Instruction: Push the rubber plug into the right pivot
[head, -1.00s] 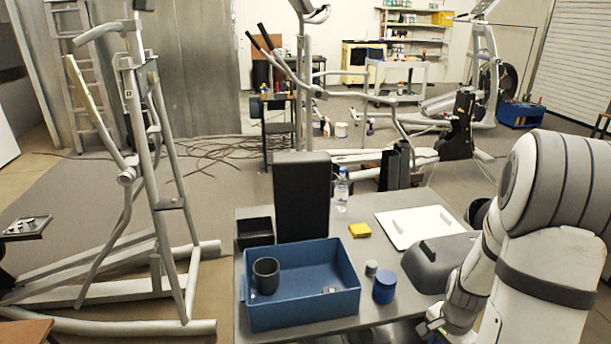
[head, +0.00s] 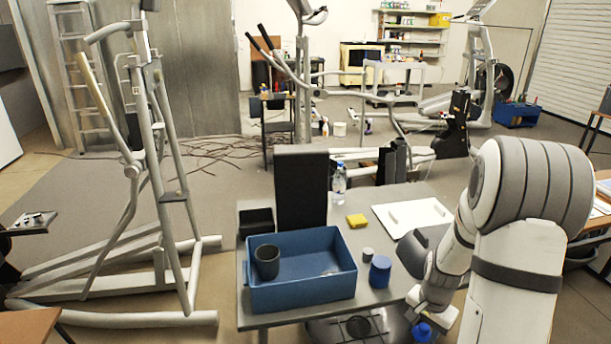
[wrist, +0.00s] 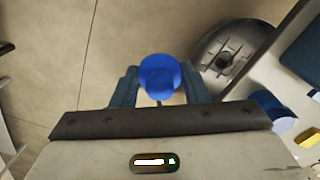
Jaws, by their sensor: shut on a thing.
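My gripper (wrist: 159,78) is shut on a round blue piece (wrist: 160,72), which looks like the rubber plug. Its round face shows between the two fingers in the wrist view. In the head view the blue piece (head: 422,332) shows low at the bottom edge, below my wrist and in front of the table. My gripper's fingers are hardly visible there. A grey elliptical trainer (head: 150,170) stands at the left, well apart from my gripper, with several joints on its frame. I cannot tell which joint is the right pivot.
The grey table (head: 397,297) holds a blue bin (head: 300,290) with a dark cup (head: 267,262), a blue jar (head: 379,271), a yellow sponge (head: 357,220) and a bottle (head: 339,186). More trainers stand behind. The floor (head: 75,192) by the left trainer is mostly open.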

